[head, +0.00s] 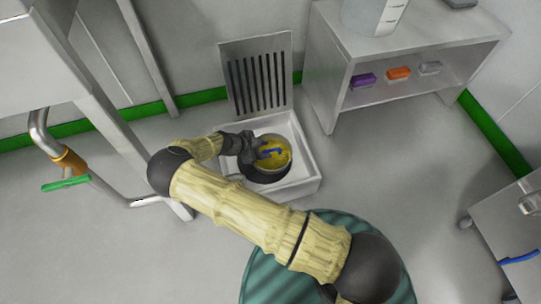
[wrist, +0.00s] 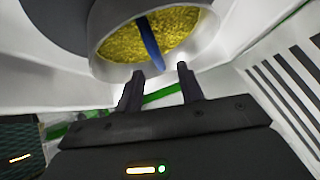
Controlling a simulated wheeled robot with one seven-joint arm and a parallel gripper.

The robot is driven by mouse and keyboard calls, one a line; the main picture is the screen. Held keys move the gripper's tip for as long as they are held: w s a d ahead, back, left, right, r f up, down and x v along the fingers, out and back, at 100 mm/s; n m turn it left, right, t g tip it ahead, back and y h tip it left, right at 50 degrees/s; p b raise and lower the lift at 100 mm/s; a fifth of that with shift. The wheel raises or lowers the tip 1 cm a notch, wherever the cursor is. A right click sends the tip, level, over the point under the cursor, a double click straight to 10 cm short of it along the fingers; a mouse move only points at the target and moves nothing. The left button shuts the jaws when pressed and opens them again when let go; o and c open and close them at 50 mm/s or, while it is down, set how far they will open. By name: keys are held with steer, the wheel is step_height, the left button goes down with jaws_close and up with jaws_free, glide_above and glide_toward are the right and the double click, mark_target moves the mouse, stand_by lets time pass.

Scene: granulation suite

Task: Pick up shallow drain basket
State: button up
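The shallow drain basket (head: 277,153) is round, with a yellow inside and a blue bar across it. It sits in a white square floor basin, over a dark round area. In the wrist view the basket (wrist: 180,36) shows a pale rim, yellow granular-looking inside and the blue bar. My gripper (head: 252,150) is at the basket's left side in the head view. In the wrist view my gripper (wrist: 160,78) has its two fingers apart, tips close to the near rim, with nothing seen held between them. Whether the tips touch the rim is unclear.
The white basin (head: 308,187) has raised walls around the basket. A slotted metal grate (head: 238,48) stands upright behind it. A metal cabinet (head: 335,80) with purple, orange and grey items is at right. A pipe with a green handle (head: 65,184) is at left.

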mark_target(271, 150)
steer(key=b+x, duration=0.3)
steer(key=x, duration=0.1)
steer(key=shift+a+f, duration=0.25)
steer(key=shift+f, duration=0.15)
steer(key=shift+w+d+f, duration=0.1)
steer(key=shift+d+f, duration=0.05)
steer(key=shift+d, duration=0.15)
jaws_close()
